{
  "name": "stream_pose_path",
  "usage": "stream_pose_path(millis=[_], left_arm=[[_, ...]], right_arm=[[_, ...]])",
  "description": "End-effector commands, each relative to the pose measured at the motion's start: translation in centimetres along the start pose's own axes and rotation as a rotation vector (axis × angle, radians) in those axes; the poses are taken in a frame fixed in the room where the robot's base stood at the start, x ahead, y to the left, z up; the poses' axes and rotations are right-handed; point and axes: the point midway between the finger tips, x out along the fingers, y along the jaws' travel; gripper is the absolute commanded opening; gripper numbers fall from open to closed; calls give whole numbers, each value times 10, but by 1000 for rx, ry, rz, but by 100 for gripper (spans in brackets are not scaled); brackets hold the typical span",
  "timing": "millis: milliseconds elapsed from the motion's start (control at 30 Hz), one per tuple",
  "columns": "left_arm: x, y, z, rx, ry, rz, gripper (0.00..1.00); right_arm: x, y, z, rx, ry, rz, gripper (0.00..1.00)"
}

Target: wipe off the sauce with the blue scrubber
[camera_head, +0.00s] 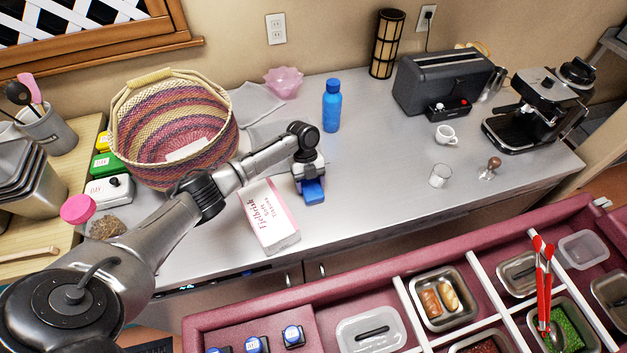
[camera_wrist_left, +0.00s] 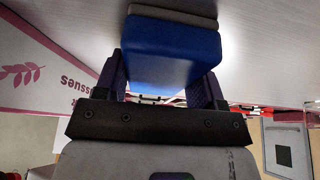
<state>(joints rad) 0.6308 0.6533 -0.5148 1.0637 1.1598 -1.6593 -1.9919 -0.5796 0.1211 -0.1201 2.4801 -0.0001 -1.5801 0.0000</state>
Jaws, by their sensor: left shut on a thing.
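The blue scrubber (camera_head: 313,191) is in my left gripper (camera_head: 311,179), over the steel counter (camera_head: 390,165) just right of a white and pink tissue box. In the left wrist view the scrubber (camera_wrist_left: 172,50) sits between both fingers of my left gripper (camera_wrist_left: 172,88), with a grey-brown layer on its far side. That layer is close to the counter surface; I cannot tell if it touches. I see no sauce on the counter; any under the scrubber or arm is hidden. My right gripper is not in view.
The tissue box (camera_head: 268,216) stands close left of the gripper, and a blue bottle (camera_head: 332,106) behind it. A woven basket (camera_head: 172,130) is at left. A glass (camera_head: 439,176), cup (camera_head: 446,134) and toaster (camera_head: 443,84) are at right. The counter between is clear.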

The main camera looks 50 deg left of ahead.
Motion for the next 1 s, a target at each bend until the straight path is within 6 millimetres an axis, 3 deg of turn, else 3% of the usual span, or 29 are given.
stream_pose_path(millis=[467,1000], left_arm=[[-6,1,-2,0,0,0,29],[-76,1,-31,0,-1,-2,29]], right_arm=[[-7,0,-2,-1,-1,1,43],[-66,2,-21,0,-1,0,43]])
